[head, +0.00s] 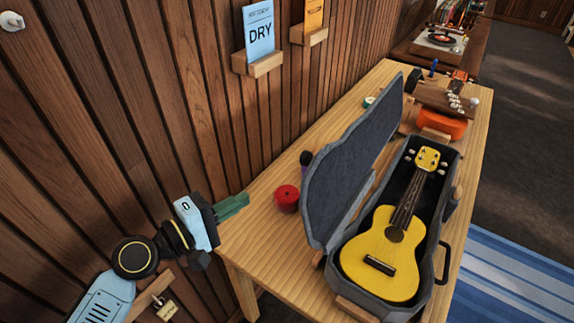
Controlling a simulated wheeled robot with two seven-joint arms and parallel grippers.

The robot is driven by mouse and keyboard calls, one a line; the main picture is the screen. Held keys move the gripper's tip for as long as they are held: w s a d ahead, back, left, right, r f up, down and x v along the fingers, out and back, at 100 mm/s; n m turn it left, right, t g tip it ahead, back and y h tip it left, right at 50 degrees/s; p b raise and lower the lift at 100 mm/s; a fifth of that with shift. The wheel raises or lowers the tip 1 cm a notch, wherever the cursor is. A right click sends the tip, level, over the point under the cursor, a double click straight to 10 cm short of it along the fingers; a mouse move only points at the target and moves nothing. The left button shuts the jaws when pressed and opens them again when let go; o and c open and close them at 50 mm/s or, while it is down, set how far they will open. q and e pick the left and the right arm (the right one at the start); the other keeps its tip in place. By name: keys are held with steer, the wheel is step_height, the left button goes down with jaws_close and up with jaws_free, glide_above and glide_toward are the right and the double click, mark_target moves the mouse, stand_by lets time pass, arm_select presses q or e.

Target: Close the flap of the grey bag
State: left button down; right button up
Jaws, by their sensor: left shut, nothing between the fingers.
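The grey bag (443,208) is a ukulele case lying on the wooden table. Its flap (342,158) stands raised on the left side, tilted up and open. A yellow ukulele (384,246) lies inside the case with its head toward the far end. My left gripper (236,204) is shut and empty, by the near left edge of the table. It is left of the flap and apart from it. My right gripper is not in view.
A red jar (287,197) and a dark brush stand on the table between my left gripper and the flap. An orange object (441,123) and a wooden piece (447,98) are at the far end. The slatted wall (150,90) runs close on the left.

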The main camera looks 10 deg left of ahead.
arm_select(q)
steer(key=w+d+r+n+t+p, duration=0.1)
steer(key=w+d+r+n+p, duration=0.1)
steer(key=w+d+r+p, duration=0.2)
steer(key=w+d+r, duration=0.1)
steer(key=w+d, duration=0.2)
steer(key=d, duration=0.1)
steer(key=shift+d+h+p, duration=0.3)
steer(key=shift+w, duration=0.1)
stand_by(0.4)
